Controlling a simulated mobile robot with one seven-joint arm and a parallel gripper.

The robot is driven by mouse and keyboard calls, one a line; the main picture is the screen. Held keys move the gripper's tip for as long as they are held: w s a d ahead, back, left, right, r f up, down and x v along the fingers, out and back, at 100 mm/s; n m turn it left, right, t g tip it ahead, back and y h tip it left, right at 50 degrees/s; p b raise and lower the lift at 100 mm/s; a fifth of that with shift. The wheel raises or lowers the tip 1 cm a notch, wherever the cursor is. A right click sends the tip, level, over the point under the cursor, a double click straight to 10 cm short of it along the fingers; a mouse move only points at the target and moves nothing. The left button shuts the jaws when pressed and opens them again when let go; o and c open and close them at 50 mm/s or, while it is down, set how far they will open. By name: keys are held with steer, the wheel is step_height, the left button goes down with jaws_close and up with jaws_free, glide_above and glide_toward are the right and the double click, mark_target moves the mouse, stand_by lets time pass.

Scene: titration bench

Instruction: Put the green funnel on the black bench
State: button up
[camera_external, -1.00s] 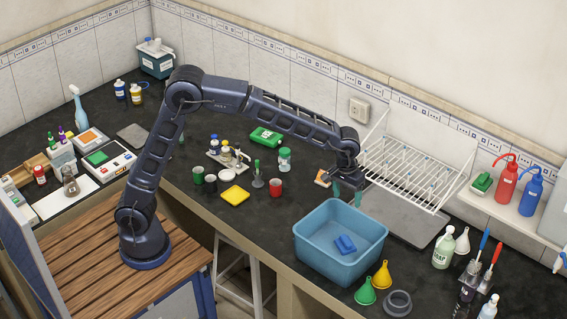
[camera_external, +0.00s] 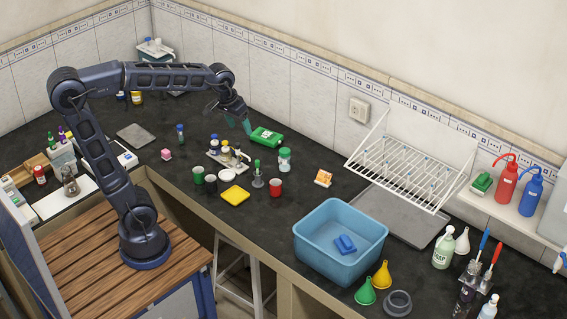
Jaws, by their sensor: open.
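The green funnel (camera_external: 366,291) stands wide end down on the black bench (camera_external: 318,200), at the front right, just in front of the blue basin. A yellow funnel (camera_external: 382,275) stands right beside it. My gripper (camera_external: 241,130) is open above the back left part of the bench, close to a green flat container (camera_external: 266,136). It is far to the left of the green funnel. Whether its fingertips touch the green container cannot be told.
The blue basin (camera_external: 312,256) holds a blue sponge-like block (camera_external: 345,244). A grey ring (camera_external: 397,303) lies right of the funnels. A white drying rack (camera_external: 412,172) stands behind the basin. Bottles and cups stand mid-bench; a bare strip runs between the red cup (camera_external: 276,187) and the basin.

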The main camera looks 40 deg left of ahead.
steer(key=s+a+f, duration=0.2)
steer(key=s+a, duration=0.4)
steer(key=s, duration=0.1)
steer(key=s+a+f+t+y, duration=0.1)
steer(key=s+a+f, duration=0.1)
steer(key=s+a, duration=0.5)
steer(key=shift+s+f+t, duration=0.25)
steer(key=shift+s+t, duration=0.05)
steer(key=shift+s, duration=0.35)
